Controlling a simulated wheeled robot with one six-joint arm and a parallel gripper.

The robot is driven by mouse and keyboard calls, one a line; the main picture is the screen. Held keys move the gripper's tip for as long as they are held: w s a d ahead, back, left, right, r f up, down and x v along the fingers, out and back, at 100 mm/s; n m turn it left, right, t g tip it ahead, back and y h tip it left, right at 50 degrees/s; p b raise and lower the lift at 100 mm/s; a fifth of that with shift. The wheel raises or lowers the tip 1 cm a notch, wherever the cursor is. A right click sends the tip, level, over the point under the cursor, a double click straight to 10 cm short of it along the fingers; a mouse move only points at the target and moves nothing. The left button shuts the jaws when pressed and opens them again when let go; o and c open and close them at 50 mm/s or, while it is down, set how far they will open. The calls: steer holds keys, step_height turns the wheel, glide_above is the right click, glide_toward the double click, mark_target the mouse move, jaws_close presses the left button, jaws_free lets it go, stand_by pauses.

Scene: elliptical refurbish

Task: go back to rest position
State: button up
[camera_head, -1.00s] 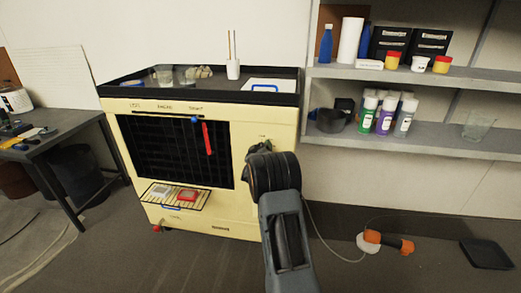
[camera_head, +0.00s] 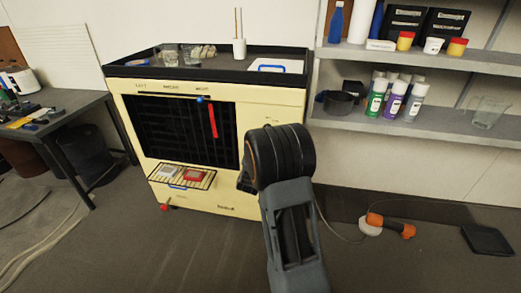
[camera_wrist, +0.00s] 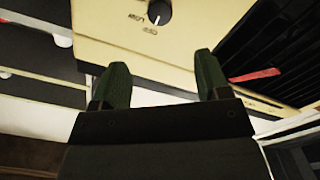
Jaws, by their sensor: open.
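My gripper (camera_wrist: 160,85) shows in the wrist view with its two green fingers apart and nothing between them. Beyond the fingers is the cream front panel of the cabinet (camera_wrist: 115,38), with a dark round knob (camera_wrist: 159,12) at the top of the picture. In the head view my arm stands in front of the right side of the cream cabinet (camera_head: 205,200), and the fingers are hidden behind the arm.
The cabinet has a black grille with a red strip (camera_head: 212,121) and a small rack (camera_head: 182,177) low in front. Shelves (camera_head: 410,122) with bottles stand right. An orange tool (camera_head: 390,225) and black tray (camera_head: 488,240) lie on the floor. A desk (camera_head: 65,115) stands left.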

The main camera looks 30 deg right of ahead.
steer(key=shift+s+a, duration=0.2)
stand_by(0.5)
